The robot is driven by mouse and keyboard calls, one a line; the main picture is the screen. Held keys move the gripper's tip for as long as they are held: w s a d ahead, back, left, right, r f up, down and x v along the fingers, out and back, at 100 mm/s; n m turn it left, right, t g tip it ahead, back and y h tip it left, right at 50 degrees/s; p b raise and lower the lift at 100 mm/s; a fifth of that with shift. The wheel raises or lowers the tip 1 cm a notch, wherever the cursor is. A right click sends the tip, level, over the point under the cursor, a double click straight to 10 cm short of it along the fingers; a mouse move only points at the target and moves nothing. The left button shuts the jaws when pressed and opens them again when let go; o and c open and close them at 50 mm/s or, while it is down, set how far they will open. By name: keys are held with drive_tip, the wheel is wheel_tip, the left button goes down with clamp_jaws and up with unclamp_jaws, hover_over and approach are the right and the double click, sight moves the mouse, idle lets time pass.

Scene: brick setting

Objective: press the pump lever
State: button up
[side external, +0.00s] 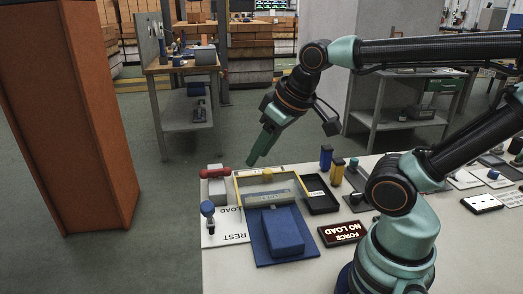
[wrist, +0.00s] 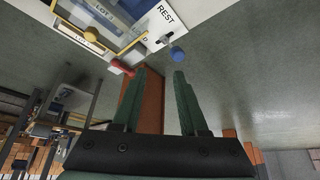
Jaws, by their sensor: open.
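A red handle (side external: 214,172) lies across a light grey block at the table's back left corner; it also shows in the wrist view (wrist: 122,68). A small upright post with a blue knob (side external: 208,207) stands in front of it, beside the word REST; the knob also shows in the wrist view (wrist: 177,54). I cannot tell for sure which of these is the pump lever. My gripper (side external: 252,160) is open and empty, with green fingers pointing down and left. It is to the right of the red handle near the table's back edge, seemingly apart from everything.
A yellow-rimmed frame (side external: 237,190) and a blue block (side external: 284,232) on a blue base are right of the knob. A display (side external: 343,233) reads FORCE NO LOAD. A black tray (side external: 322,206) and blue and yellow upright pieces (side external: 326,158) stand further right.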

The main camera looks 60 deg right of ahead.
clamp_jaws()
drive_tip(key=w+a+f+n+g, duration=0.2)
drive_tip(key=w+a+f+n, duration=0.1)
drive_tip(key=n, duration=0.9)
drive_tip(key=w+a+f+n+g, duration=0.2)
drive_tip(key=w+a+f+n, duration=0.2)
drive_tip(key=a+n, duration=0.4)
drive_tip(key=shift+w+f+n, duration=0.2)
drive_tip(key=shift+f+n, duration=0.3)
drive_tip(key=shift+n, duration=1.7)
